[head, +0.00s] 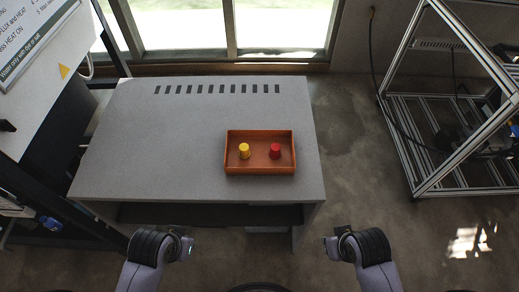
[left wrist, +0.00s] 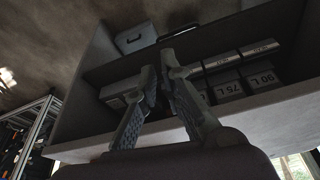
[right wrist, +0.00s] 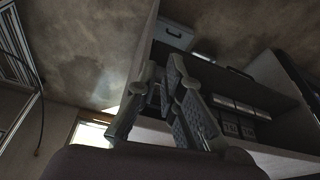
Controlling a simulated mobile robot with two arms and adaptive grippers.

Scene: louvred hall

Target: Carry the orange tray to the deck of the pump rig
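The orange tray (head: 260,170) lies flat on the right part of a grey table, with a yellow cup-like piece (head: 244,151) and a red one (head: 275,151) standing in it. A metal-profile frame (head: 430,180), seemingly the pump rig, stands at the right with a low slatted deck (head: 411,115). My left gripper (head: 187,246) and right gripper (head: 331,246) are in front of the table's near edge, apart from the tray. Their fingers come together with nothing held, in the left wrist view (left wrist: 156,82) and right wrist view (right wrist: 161,88).
The grey table (head: 150,150) has slots along its far side and clear top left of the tray. Boxes (right wrist: 232,110) sit on a shelf under it. Bare floor (head: 345,150) separates table and frame. A signboard (head: 40,60) stands at the left.

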